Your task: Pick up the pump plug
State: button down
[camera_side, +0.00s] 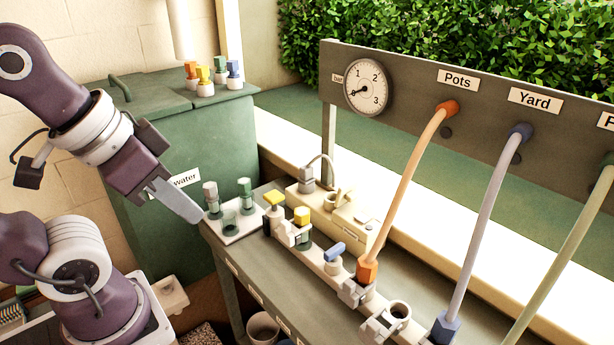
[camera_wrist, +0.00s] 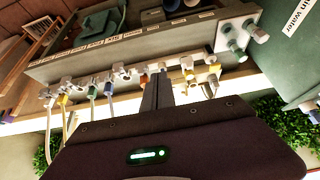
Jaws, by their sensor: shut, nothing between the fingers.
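The likely pump plug is a grey plug (camera_side: 307,179) with a grey cord, standing upright at the back left of a cream socket box (camera_side: 345,231) on the bench. I cannot read the box's label. My gripper (camera_side: 196,217) is shut and empty, in the air left of the bench's left end, pointing down and right. It is well apart from the plug. In the wrist view the closed fingers (camera_wrist: 157,88) point toward the bench fittings. The plug is too small there to tell apart surely.
A white plate (camera_side: 238,234) with grey and green fittings lies near my fingertips. A green water tank (camera_side: 165,215) stands behind. A gauge panel (camera_side: 420,85) rises at the back.

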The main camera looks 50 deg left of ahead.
dwell(0.4)
jog(key=c, duration=1)
grip_release()
jog(key=shift+c, duration=0.2)
jog(key=g, duration=0.1)
send_over(306, 167)
jog(key=s+d, duration=0.1)
jog(key=s, duration=0.2)
notch_tip(306, 167, down, 14)
jog(key=x, duration=0.5)
jog(key=a+x, duration=0.1)
jog(key=x, duration=0.2)
